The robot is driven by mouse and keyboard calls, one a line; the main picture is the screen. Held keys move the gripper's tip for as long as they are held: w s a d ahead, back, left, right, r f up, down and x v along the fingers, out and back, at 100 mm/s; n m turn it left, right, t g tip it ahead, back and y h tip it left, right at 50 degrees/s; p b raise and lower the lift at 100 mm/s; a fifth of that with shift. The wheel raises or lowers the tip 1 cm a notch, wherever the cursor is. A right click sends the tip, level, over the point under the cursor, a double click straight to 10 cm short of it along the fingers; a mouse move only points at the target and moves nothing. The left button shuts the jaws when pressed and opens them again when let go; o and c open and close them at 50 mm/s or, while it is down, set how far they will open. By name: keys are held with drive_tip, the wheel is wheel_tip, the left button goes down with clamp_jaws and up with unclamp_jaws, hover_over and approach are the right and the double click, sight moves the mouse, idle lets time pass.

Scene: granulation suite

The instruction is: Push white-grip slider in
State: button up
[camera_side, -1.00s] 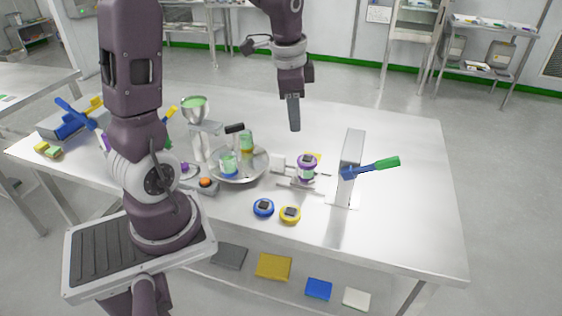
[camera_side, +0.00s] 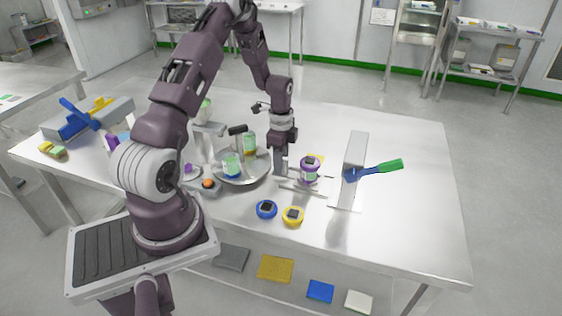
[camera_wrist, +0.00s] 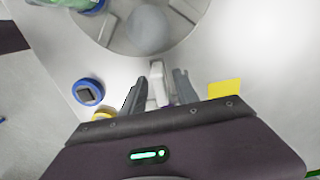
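The white-grip slider shows in the wrist view as a narrow white grip (camera_wrist: 157,82) standing between my fingers. In the side view my gripper mostly hides it, beside thin metal rails (camera_side: 303,190). My gripper (camera_side: 280,172) points down at the left end of those rails, low near the table. In the wrist view my gripper (camera_wrist: 160,90) has its two grey fingers apart, one on each side of the grip, seemingly with small gaps; contact cannot be told.
A round metal pan (camera_side: 243,180) with beakers is close on the left. A blue dial (camera_side: 266,209) and a yellow dial (camera_side: 293,215) lie in front. An upright grey panel with a blue-and-green lever (camera_side: 385,167) stands right. The table's right front is clear.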

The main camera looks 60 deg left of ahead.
clamp_jaws()
drive_tip(key=shift+r, duration=0.1)
idle(1.2)
